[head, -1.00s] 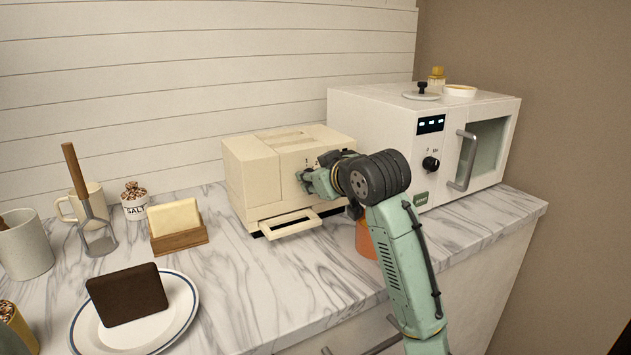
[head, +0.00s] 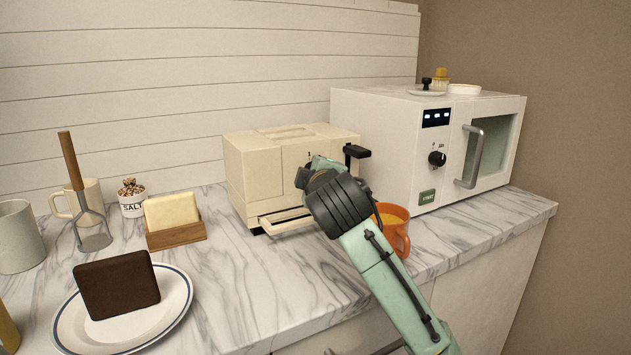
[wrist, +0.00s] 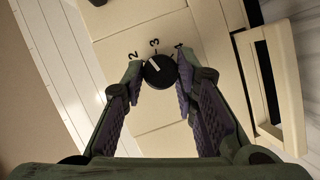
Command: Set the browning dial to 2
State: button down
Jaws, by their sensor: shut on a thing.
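The cream toaster (head: 250,175) stands on the counter, left of the microwave. Its browning dial (wrist: 160,71) is a round black knob with a white pointer on the front face. In the wrist view the pointer is between the printed 2 (wrist: 133,55) and 3 (wrist: 155,43). A third number at the right is partly hidden by a finger. My gripper (wrist: 161,68) has a fingertip on each side of the dial and is shut on it. In the head view my wrist hides the dial and fingertips.
A black lever (head: 357,152) sticks out at the toaster's right, close to my wrist. An orange mug (head: 397,228) stands beside my forearm. The white microwave (head: 385,140) is to the right. A plate (head: 179,312) with dark bread lies front left.

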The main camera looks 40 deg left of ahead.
jog(key=n+t+b, duration=0.1)
jog(key=n+b, duration=0.1)
jog(key=n, duration=0.1)
jog(key=shift+f+y, duration=0.2)
jog(key=shift+y, duration=0.1)
jog(key=shift+n+t+b, duration=0.3)
jog(key=shift+n, duration=0.1)
jog(key=c, duration=1.3)
grip_release()
jog(key=v, duration=1.2)
jog(key=shift+s, duration=0.1)
